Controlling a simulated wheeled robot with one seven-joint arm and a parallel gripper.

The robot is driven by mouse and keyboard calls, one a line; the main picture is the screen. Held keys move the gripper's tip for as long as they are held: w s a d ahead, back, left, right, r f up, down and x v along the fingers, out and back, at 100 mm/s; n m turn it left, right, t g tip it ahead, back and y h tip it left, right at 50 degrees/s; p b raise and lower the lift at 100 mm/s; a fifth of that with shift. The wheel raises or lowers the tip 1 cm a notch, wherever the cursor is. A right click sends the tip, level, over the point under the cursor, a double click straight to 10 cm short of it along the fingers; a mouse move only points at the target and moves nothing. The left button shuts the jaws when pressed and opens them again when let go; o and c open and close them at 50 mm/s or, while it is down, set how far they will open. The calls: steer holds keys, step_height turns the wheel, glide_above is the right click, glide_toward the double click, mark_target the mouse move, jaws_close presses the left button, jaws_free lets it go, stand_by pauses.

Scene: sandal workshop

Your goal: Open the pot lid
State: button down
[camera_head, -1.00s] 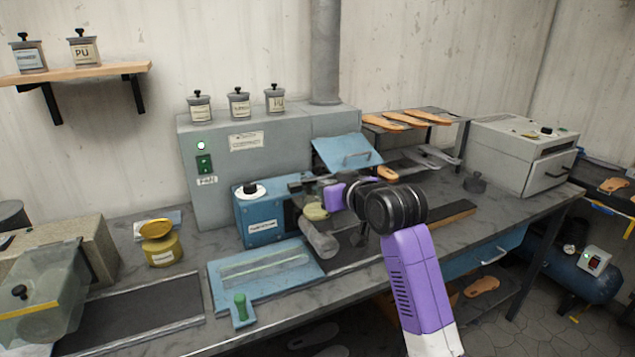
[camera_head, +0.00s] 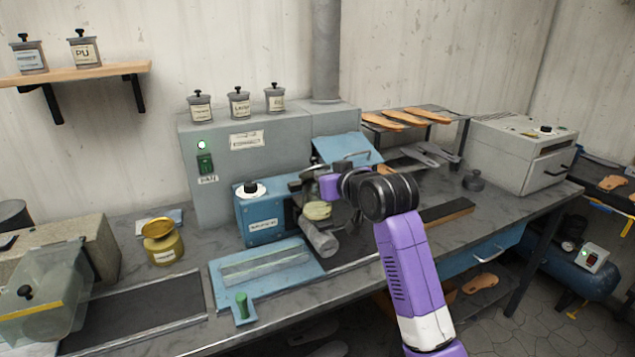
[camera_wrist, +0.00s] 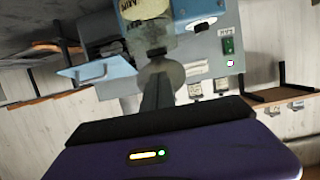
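A yellow pot with a white label (camera_head: 163,250) stands on the bench at left, its round top (camera_head: 157,228) looking tilted; I cannot tell whether that top is a loose lid. A pale yellowish round piece (camera_head: 318,211) shows by the blue machine, below my gripper (camera_head: 302,180). In the wrist view, a labelled pale vessel (camera_wrist: 143,10) is at the top edge, cut off. A grey round part (camera_wrist: 163,74) lies behind the dark bar of my gripper (camera_wrist: 155,92). The fingers are seen nearly edge-on, and contact is unclear.
A blue machine (camera_head: 268,218) and a grey cylinder (camera_head: 320,238) crowd the gripper. A blue flap with a handle (camera_head: 345,150) stands raised behind it. A dark grey knobbed pot (camera_head: 473,181) is at right. Three jars stand on the grey cabinet (camera_head: 215,165).

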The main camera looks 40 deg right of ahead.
mark_target(316, 163)
steer(key=shift+w+d+r, duration=0.1)
steer(key=shift+w+r, duration=0.25)
steer(key=shift+w, duration=0.2)
steer(key=shift+w+d+r+p, duration=0.25)
steer(key=shift+w+p, duration=0.1)
steer(key=shift+w, duration=0.15)
steer(key=shift+w+d+r+p, duration=0.1)
steer(key=shift+w+r+p, duration=0.2)
steer(key=shift+w, duration=0.45)
steer(key=shift+w+d, duration=0.35)
steer(key=shift+w, duration=0.6)
steer(key=f+p+v, duration=0.2)
steer(key=p+v, duration=0.3)
steer(key=v, duration=0.6)
steer(key=shift+s+a, duration=0.2)
steer(key=shift+s, duration=0.55)
